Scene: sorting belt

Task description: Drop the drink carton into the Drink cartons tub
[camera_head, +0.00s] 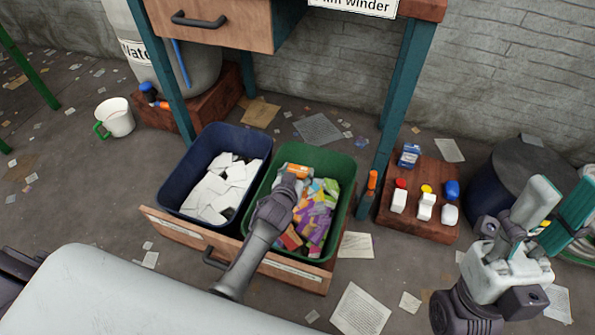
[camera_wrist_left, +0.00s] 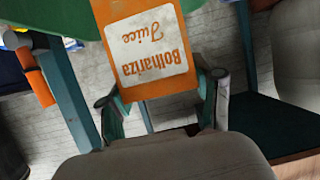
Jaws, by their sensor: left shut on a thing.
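An orange juice carton with a white label (camera_wrist_left: 145,45) is between the fingers of my left gripper (camera_wrist_left: 160,108) in the left wrist view. In the head view my left gripper (camera_head: 287,184) is shut on this carton (camera_head: 298,170), over the far part of the green tub (camera_head: 338,215). The green tub holds several colourful cartons; a label on the wooden front below it is too small to read. The carton's lower end is hard to place against the pile. My right gripper (camera_head: 552,203) is open and empty, far to the right.
A blue tub (camera_head: 180,178) with white paper stands left of the green one. A brick-coloured block (camera_head: 428,224) with several bottles, a teal bench leg (camera_head: 407,95) and a dark drum (camera_head: 515,165) are to the right. A white mug (camera_head: 118,118) is at left.

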